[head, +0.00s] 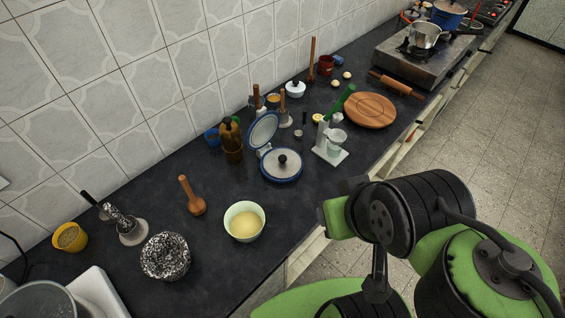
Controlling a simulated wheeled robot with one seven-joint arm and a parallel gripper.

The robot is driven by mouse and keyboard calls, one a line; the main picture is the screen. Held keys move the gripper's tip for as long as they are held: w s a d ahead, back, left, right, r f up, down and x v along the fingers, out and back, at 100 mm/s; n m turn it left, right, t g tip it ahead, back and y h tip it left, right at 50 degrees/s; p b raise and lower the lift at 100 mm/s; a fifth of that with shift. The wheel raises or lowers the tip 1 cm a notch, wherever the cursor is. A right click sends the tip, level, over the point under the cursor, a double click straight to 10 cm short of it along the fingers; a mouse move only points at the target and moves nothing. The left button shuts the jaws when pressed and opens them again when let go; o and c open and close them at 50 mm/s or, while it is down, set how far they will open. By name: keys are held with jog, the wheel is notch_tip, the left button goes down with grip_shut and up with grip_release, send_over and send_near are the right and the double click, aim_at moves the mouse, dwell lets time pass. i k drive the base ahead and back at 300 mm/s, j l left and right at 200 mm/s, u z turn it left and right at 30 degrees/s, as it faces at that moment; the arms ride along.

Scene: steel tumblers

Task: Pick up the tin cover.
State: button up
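A round, blue-rimmed metal lid with a black knob (281,163) lies knob up near the middle of the dark counter; it looks like the tin cover. A second blue-rimmed pale disc (264,129) stands tilted just behind it, and I cannot tell whether it is a cover or part of a press. My green and black arm is folded at the lower right, in front of the counter edge and well apart from the lid. My gripper's fingers do not show in the head view.
A white stand with a green handle (331,152) is right of the lid, and a wooden bottle (231,143) is left. A bowl with yellow content (244,222) is in front. A round wooden board (370,110) lies farther right. The counter directly before the lid is bare.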

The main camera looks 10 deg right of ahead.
aim_at(280, 164)
jog(key=i+l+u, duration=0.1)
jog(key=l+u, duration=0.15)
jog(key=u, duration=0.15)
jog(key=l+u, duration=0.25)
jog(key=u, duration=0.15)
jog(key=l+u, duration=0.55)
jog(key=u, duration=0.25)
